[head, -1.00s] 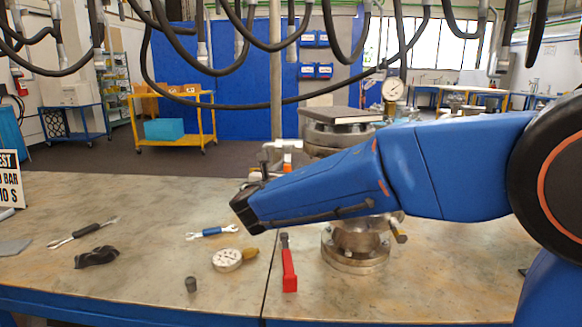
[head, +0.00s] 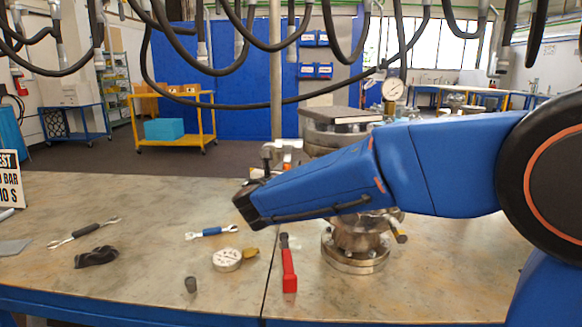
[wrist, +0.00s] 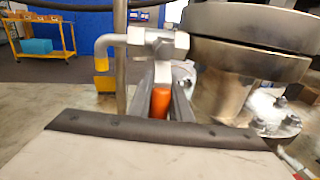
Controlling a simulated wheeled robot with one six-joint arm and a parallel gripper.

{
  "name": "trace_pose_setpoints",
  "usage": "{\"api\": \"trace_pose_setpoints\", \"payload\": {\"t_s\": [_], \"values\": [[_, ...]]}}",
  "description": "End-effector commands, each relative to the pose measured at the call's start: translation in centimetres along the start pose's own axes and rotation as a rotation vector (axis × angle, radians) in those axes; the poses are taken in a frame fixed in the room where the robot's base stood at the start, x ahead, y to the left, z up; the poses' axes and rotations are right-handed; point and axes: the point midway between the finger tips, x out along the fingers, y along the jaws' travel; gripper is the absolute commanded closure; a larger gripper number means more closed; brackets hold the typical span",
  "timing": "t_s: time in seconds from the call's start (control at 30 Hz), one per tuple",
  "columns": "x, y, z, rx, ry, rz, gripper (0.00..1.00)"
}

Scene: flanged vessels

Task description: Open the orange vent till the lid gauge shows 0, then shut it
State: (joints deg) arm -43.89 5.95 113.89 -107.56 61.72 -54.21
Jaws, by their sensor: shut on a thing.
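The orange vent handle (wrist: 160,102) sits between the two fingers of my gripper (wrist: 165,108) in the wrist view, and the gripper is shut on it. The handle hangs below a metal valve body (wrist: 158,42) with a bent pipe, beside the flanged vessel (wrist: 225,85). In the head view my blue arm hides much of the vessel (head: 355,245) and most of the vent. The lid gauge (head: 393,89) stands upright above the vessel's lid at the right; its needle is too small to read.
A loose gauge (head: 227,260), a red-handled tool (head: 288,265), a blue wrench (head: 211,232), another wrench (head: 85,233) and a black glove (head: 96,257) lie on the bench (head: 150,200). Black hoses (head: 245,100) hang overhead. The bench's left middle has free room.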

Motion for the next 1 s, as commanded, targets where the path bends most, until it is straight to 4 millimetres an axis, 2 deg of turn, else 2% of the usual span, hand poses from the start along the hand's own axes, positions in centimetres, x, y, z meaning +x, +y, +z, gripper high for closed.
{"api": "trace_pose_setpoints", "payload": {"t_s": [0.7, 1.0], "values": [[-0.5, 2.6, 0.3, 0.471, 0.094, 0.001, 1.00], [-0.7, 3.2, 0.5, 0.593, 0.119, 0.001, 1.00]]}}
